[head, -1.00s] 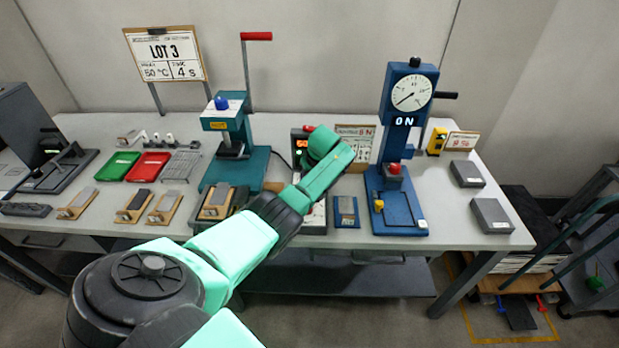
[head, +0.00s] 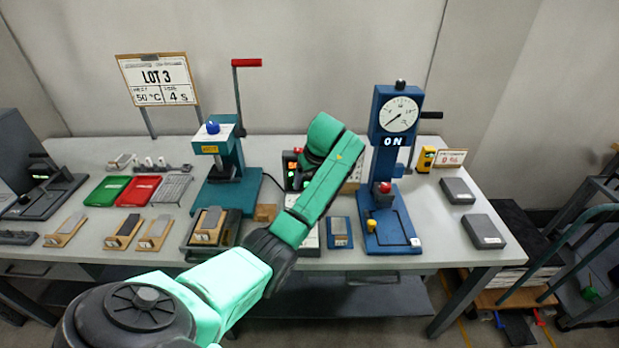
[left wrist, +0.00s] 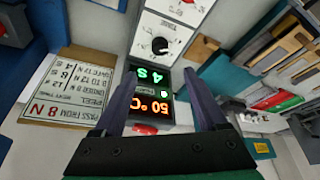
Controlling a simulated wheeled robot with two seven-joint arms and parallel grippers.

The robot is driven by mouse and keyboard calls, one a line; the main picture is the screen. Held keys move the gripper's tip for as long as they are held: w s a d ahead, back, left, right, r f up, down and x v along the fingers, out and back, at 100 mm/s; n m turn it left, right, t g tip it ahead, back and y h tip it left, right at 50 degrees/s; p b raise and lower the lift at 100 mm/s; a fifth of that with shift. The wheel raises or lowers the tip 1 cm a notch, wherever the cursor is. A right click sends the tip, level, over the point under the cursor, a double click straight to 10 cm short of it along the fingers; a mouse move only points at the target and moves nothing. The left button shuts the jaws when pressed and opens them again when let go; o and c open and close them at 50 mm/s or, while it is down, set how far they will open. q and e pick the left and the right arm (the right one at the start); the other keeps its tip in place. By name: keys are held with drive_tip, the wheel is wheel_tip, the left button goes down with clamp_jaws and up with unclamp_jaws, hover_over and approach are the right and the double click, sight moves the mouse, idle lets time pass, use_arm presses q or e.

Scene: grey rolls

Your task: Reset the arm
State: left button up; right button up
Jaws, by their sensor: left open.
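My left arm (head: 318,195), green with dark joints, comes in from the lower left of the head view and reaches over the middle of the bench. Its hand end is hidden behind the forearm there. In the left wrist view my left gripper (left wrist: 160,74) is open, with nothing between its two dark fingers. Beyond the fingers is a control box (left wrist: 158,38) with a black knob and a lit display (left wrist: 150,105) reading 50 °C and 4 S. I cannot tell if the fingers touch it. My right gripper is not in view.
The bench (head: 340,258) holds a teal press (head: 228,160) left of my forearm and a blue gauge stand (head: 396,125) right of it. Green (head: 107,190) and red trays (head: 138,191), several small blocks and a LOT 3 sign (head: 158,80) stand at left. Grey blocks (head: 483,231) lie at right.

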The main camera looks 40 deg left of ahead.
use_arm(q)
drive_tip(key=shift+v, duration=1)
